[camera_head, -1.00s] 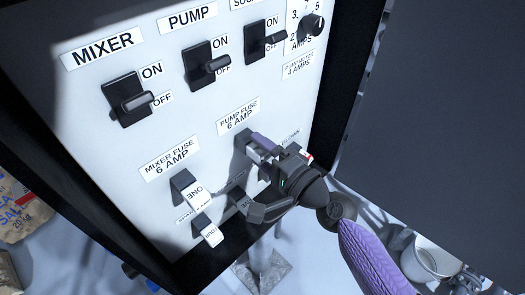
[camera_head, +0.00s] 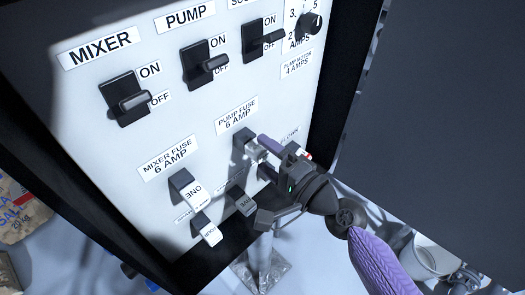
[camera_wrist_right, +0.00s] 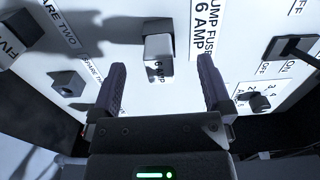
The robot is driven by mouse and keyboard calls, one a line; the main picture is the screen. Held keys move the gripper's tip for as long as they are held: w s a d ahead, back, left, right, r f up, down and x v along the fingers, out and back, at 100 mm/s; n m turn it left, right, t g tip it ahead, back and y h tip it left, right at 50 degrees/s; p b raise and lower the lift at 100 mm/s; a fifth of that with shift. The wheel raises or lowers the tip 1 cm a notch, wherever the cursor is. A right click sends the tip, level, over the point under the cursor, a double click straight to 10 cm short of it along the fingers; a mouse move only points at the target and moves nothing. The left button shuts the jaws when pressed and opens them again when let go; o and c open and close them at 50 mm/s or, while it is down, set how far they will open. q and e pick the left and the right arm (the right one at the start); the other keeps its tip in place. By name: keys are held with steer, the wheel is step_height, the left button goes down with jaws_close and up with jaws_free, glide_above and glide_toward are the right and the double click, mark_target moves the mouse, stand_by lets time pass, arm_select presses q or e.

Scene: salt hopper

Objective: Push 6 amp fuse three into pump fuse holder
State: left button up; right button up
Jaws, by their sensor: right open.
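The pump fuse holder (camera_head: 243,139) is a dark socket under the PUMP FUSE 6 AMP label on the white panel. A pale fuse marked 6 AMP (camera_wrist_right: 158,46) stands out from this holder; its number cannot be read. It also shows partly in the head view (camera_head: 256,153), beside the purple finger. My right gripper (camera_head: 262,178) is open in front of the panel. In the right wrist view its two fingers (camera_wrist_right: 161,70) lie apart on either side of the fuse's line, with a gap on both sides. My left gripper is not in view.
Fuse ONE (camera_head: 193,190) sits in the mixer fuse holder. Mixer (camera_head: 128,100) and pump (camera_head: 205,65) switches project above. A dark frame edge (camera_head: 325,90) bounds the panel at right.

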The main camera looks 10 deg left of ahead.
steer(key=shift+v, duration=1.25)
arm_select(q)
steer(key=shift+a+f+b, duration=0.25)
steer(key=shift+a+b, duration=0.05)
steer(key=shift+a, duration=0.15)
arm_select(e)
steer(key=shift+v, duration=0.8)
steer(key=b, duration=0.5)
glide_toward(265, 156)
steer(key=v, duration=0.5)
arm_select(q)
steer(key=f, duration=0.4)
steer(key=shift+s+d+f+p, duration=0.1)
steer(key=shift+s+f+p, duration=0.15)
steer(key=shift+p, duration=0.1)
arm_select(e)
steer(key=shift+r, duration=0.15)
